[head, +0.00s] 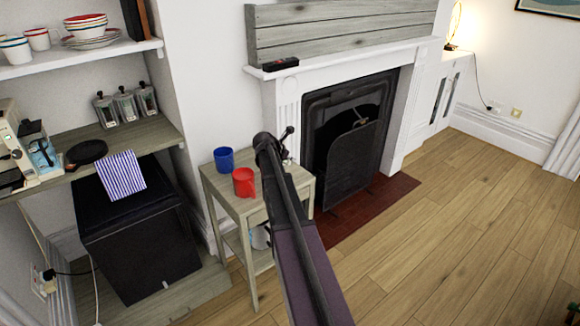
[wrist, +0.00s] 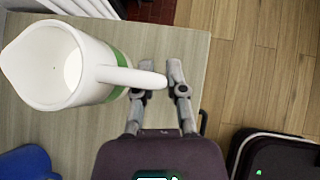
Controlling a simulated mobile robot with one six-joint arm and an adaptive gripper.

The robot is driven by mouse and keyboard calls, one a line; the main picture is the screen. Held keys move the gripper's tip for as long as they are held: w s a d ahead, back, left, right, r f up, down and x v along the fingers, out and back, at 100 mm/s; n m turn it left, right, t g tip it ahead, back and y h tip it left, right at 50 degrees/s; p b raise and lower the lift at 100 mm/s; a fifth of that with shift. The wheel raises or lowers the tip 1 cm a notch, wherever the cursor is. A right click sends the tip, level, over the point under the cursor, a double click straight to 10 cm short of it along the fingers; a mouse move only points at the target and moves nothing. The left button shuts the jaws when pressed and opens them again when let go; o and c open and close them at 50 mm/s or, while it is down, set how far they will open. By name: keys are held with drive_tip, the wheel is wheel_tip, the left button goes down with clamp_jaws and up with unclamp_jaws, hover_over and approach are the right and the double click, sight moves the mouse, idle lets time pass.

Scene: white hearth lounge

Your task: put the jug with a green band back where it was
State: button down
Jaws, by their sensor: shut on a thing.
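In the wrist view, the white jug with a green band (wrist: 75,65) is at the left, with its open top toward the camera. My gripper (wrist: 160,73) is shut on the end of its handle. The jug is over the pale wooden top of a small side table (wrist: 185,45); I cannot tell whether its base touches the wood. In the head view, my arm hides nearly all of the jug, and the same side table (head: 219,185) stands beside the fireplace.
The fireplace (head: 347,140) is behind to the right. Open floor (head: 440,230) lies right.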

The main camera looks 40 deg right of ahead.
sight(288, 165)
drive_tip(key=shift+f+b, duration=1.75)
drive_tip(key=shift+b, duration=0.05)
drive_tip(key=shift+f, duration=0.15)
drive_tip(key=c, duration=0.7)
unclamp_jaws()
drive_tip(key=shift+p+v, duration=0.7)
drive_tip(key=shift+v, duration=0.25)
drive_tip(key=p+v, duration=0.7)
drive_tip(key=v, duration=0.3)
drive_tip(key=shift+r, duration=0.2)
drive_tip(key=shift+a, duration=0.15)
